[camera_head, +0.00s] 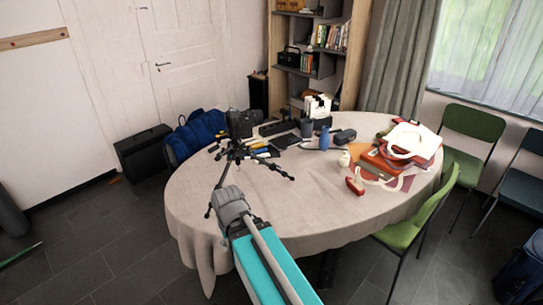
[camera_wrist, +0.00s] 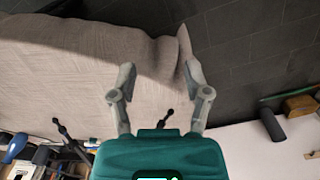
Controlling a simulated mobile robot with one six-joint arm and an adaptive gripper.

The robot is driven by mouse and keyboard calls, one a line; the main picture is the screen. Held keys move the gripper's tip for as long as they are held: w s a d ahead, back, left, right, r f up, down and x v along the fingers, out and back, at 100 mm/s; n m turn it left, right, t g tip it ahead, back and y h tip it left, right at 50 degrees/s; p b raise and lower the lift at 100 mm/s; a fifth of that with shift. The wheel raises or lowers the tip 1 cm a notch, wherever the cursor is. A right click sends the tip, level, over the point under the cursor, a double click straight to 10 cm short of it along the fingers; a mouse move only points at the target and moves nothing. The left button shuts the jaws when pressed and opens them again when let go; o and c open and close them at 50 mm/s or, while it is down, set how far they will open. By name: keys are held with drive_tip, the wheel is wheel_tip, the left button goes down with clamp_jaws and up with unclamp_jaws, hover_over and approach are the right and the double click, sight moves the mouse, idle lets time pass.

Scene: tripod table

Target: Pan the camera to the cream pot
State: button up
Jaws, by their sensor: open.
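The black camera (camera_head: 240,124) is mounted on a small black tripod (camera_head: 236,156), which stands on the left part of the round table (camera_head: 310,200). A small cream pot (camera_head: 344,158) stands right of the tripod, near the red items. My gripper (camera_wrist: 158,72) is open, with nothing between its fingers in the wrist view. In the head view my arm reaches up from the bottom to the table's left front, and its grey end is below the tripod; the fingertips are hard to make out there. Tripod legs (camera_wrist: 68,138) show low in the wrist view. The cream pot is not identifiable there.
Green chairs (camera_head: 415,222) stand at the right. A blue bag (camera_head: 198,134) and black case (camera_head: 143,152) are behind left. The tabletop's front is mostly clear.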

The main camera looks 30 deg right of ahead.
drive_tip(key=shift+w+f, duration=0.1)
drive_tip(key=m+t+h+b, duration=1)
drive_tip(key=h+b, duration=0.3)
drive_tip(key=h, duration=0.2)
approach(216, 160)
drive_tip(key=shift+v, duration=1.2)
drive_tip(key=shift+w+f, duration=0.1)
drive_tip(key=x, duration=1.3)
drive_tip(key=shift+w+d, duration=0.25)
drive_tip(key=shift+w, duration=0.05)
